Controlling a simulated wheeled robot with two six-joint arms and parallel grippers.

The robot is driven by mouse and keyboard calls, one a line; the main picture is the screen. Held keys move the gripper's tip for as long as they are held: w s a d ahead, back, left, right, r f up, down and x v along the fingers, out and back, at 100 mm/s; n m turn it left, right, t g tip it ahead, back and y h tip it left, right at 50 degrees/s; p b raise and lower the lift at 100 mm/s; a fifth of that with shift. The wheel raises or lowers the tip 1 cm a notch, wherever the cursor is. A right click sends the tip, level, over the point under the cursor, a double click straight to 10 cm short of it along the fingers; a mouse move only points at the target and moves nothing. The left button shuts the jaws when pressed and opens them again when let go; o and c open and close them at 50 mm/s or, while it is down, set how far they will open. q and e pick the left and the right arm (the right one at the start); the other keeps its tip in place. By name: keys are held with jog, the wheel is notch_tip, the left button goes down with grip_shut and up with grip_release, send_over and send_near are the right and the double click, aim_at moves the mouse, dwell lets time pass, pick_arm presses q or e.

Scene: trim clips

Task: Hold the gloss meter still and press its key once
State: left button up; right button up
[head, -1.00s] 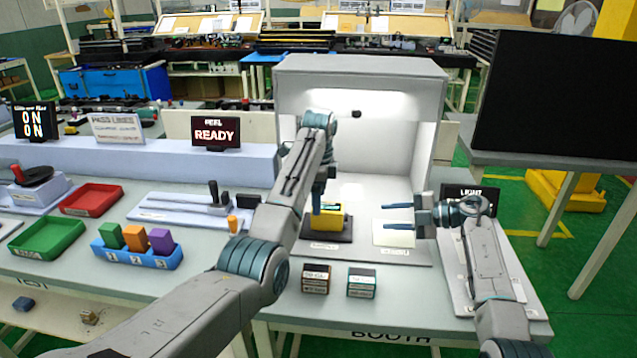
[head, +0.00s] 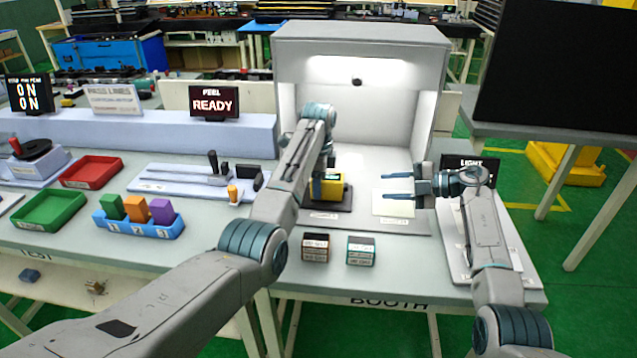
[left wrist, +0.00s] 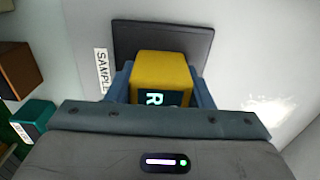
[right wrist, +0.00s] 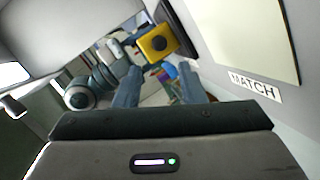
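The gloss meter (head: 334,188) is a yellow box on a dark pad (head: 328,219) inside the lit booth. My left gripper (head: 317,187) is down over it, and in the left wrist view its fingers lie along both sides of the box (left wrist: 161,70) with no gap visible. A dark display with a lit letter R shows there, partly hidden by the gripper body. The right wrist view shows a round black key (right wrist: 158,43) on the meter's side. My right gripper (head: 385,187) is open and empty, to the right of the meter and apart from it, fingers pointing left.
A pale card (head: 393,203) lies on the booth floor under my right fingers. Two small boxes (head: 315,247) (head: 361,250) stand on the table before the booth. The booth walls (head: 286,110) close in the sides and back. A red READY display (head: 214,102) stands left.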

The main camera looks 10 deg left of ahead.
grip_shut()
dwell(1.6)
